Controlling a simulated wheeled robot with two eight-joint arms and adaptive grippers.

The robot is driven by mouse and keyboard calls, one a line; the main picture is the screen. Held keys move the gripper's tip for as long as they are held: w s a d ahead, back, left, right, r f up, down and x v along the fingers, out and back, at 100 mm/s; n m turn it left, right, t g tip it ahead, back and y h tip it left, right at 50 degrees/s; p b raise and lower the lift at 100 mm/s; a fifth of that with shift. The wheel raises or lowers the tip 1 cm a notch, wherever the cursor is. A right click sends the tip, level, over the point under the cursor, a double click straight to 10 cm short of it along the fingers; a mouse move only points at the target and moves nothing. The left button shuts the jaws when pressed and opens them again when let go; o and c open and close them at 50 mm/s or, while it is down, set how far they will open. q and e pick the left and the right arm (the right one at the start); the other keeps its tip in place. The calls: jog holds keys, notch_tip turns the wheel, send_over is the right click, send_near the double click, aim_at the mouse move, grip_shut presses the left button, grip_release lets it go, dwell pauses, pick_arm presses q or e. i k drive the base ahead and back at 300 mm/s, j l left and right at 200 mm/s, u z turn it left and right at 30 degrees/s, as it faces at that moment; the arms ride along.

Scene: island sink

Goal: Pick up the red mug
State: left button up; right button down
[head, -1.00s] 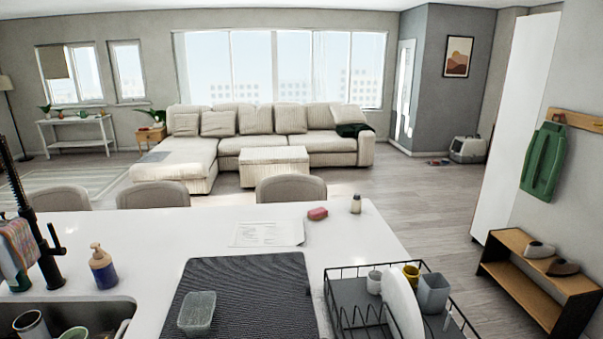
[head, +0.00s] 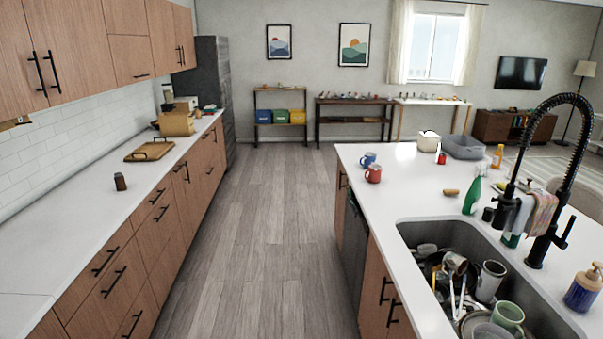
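In the head view a red mug (head: 373,174) stands upright on the white island counter (head: 402,208), near its far left corner. A blue mug (head: 368,159) stands just behind it, close to it. Neither of my grippers is in view.
The island sink (head: 440,238) holds several dishes and mugs, with a tall black faucet (head: 540,240) beside it. The wood floor (head: 275,230) between island and left counter (head: 110,210) is clear.

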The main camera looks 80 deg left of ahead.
aim_at(374, 173)
jog(key=u, duration=2.1)
jog(key=i+j+u, duration=0.3)
jog(key=i, duration=0.3)
jog(key=i+u, duration=0.35)
jog(key=i, duration=0.25)
jog(key=i+z, duration=0.1)
jog(key=i, duration=0.6)
jog(key=i+j+z, duration=0.1)
jog(key=i, duration=0.55)
jog(key=i+z, duration=0.25)
jog(key=z, duration=0.2)
jog(key=i+j+z, duration=0.2)
jog(key=z, duration=0.2)
jog(key=i+j+z, duration=0.25)
jog(key=z, duration=0.2)
jog(key=i+j+z, duration=0.15)
jog(key=j+z, duration=0.25)
jog(key=l, duration=0.1)
